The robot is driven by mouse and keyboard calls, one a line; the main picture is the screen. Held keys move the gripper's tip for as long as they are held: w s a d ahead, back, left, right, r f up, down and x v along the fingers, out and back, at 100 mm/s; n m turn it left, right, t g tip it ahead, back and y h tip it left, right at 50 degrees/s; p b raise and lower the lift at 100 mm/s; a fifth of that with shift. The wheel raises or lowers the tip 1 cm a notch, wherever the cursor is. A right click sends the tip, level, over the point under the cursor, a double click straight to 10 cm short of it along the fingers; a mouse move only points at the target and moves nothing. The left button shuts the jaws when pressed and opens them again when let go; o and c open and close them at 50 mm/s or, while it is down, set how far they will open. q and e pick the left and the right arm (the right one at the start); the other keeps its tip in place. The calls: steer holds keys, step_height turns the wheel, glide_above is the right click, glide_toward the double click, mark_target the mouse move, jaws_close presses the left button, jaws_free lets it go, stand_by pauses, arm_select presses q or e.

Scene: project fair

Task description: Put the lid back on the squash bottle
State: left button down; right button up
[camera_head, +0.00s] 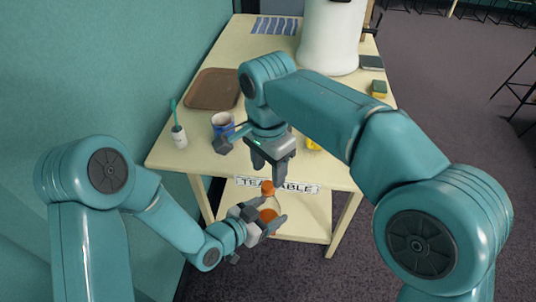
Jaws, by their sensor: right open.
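The squash bottle (268,214), clear with orange liquid, is in front of the table's near edge. My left gripper (264,226) has its fingers around the bottle and appears to hold it, partly covering it. The orange lid (267,187) sits at the top of the bottle, upright as far as I can see; whether it is seated fully I cannot tell. My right gripper (269,170) points down just above the lid. Its fingers are open, one to each side, with nothing visible between them.
On the cream table (165,152) are a brown tray (213,88), a blue mug (222,126), a white pot (179,138) with a green handle, a white urn (328,42), striped cloth (275,26) and a sponge (379,88). A yellow thing (312,144) is partly hidden by my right arm.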

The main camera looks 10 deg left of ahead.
steer(key=n, duration=0.5)
steer(key=shift+r, duration=0.1)
steer(key=n, duration=0.5)
steer(key=shift+r+n, duration=0.1)
steer(key=shift+n, duration=0.2)
steer(key=n, duration=0.5)
steer(key=shift+d+r, duration=0.1)
steer(key=shift+r, duration=0.05)
steer(key=n, duration=0.5)
steer(key=shift+r, duration=0.1)
steer(key=n, duration=0.5)
steer(key=shift+r, duration=0.2)
steer(key=n, duration=0.5)
steer(key=shift+r+n, duration=0.2)
steer(key=shift+n, duration=0.1)
steer(key=n, duration=0.4)
steer(key=shift+r, duration=0.15)
steer(key=n, duration=0.3)
steer(key=shift+r, duration=0.2)
steer(key=shift+r+n, duration=0.1)
steer(key=shift+n, duration=0.4)
steer(key=shift+w+a+r, duration=0.1)
steer(key=shift+a+r, duration=0.1)
steer(key=shift+r, duration=0.05)
